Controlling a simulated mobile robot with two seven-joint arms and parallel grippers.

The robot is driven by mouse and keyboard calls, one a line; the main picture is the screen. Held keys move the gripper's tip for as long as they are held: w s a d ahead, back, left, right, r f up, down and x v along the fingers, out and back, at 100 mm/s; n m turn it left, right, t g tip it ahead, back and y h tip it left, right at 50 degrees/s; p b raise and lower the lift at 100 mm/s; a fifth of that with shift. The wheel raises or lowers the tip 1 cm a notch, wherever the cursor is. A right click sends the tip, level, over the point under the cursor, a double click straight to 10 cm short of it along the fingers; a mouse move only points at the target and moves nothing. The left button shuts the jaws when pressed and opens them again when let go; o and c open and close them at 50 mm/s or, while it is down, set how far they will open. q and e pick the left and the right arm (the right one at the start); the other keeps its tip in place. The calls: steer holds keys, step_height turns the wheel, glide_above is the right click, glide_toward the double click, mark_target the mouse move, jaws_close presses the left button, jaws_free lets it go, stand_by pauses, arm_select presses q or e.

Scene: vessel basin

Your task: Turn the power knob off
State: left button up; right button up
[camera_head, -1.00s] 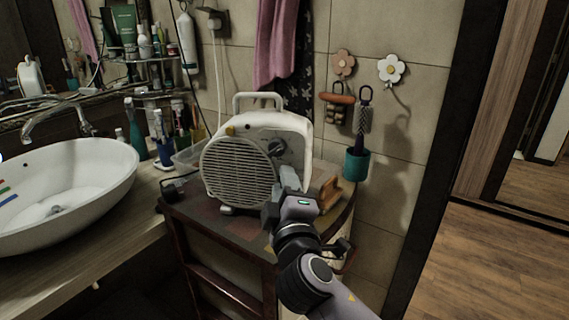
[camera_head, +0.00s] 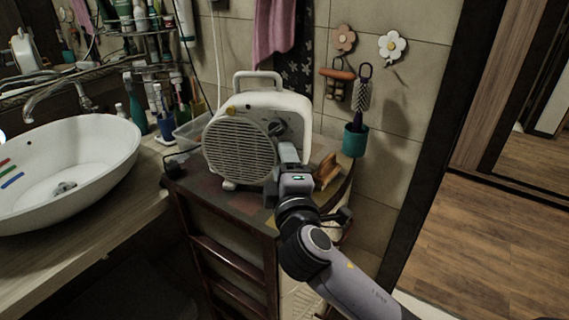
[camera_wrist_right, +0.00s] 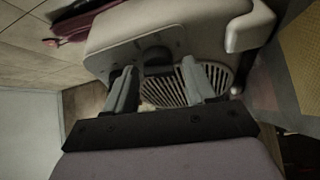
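The power knob (camera_head: 276,128) is a dark round dial on the upper right of the front of a white heater (camera_head: 245,103) with a round grille. The heater stands upright on a small dark wooden cabinet. My right gripper (camera_head: 287,152) is just below and in front of the knob. In the right wrist view its two fingers are apart with nothing between them; the gripper (camera_wrist_right: 159,66) faces the heater's front. The dark knob (camera_wrist_right: 157,57) shows beyond the gap between the fingertips, and I see no clear contact. My left gripper is not in view.
A white basin (camera_head: 70,160) is at the left, with bottles and brushes behind it. A wooden object (camera_head: 326,171) lies right of the heater on the cabinet top. Open wooden floor is at the right.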

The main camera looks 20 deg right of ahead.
steer(key=shift+s, duration=0.1)
steer(key=s+a+b, duration=0.1)
steer(key=s, duration=0.5)
steer(key=shift+s+f, duration=0.2)
steer(key=shift+s, duration=0.2)
stand_by(0.3)
steer(key=s+d+f+m+g, duration=0.3)
steer(key=s+f+m+g, duration=0.1)
steer(key=f, duration=0.3)
steer(key=s+d+f+m+g, duration=0.3)
steer(key=s+d+f+g, duration=0.1)
steer(key=f, duration=0.4)
steer(key=s+d+f+m+g+y, duration=0.1)
steer(key=s+f+m+g+y, duration=0.2)
steer(key=s, duration=0.5)
steer(key=s+d+f+m+g, duration=0.1)
steer(key=s+f+m+g, duration=0.3)
steer(key=s, duration=0.4)
steer(key=w+a+f+n+t+y, duration=0.1)
steer(key=w+a+f+t+y, duration=0.1)
steer(key=w+f+t, duration=0.4)
step_height(320, 180, down, 4)
steer(key=shift+w+a+f+n+t, duration=0.1)
steer(key=shift+w+a+n+t, duration=0.25)
steer(key=shift+a+t, duration=0.35)
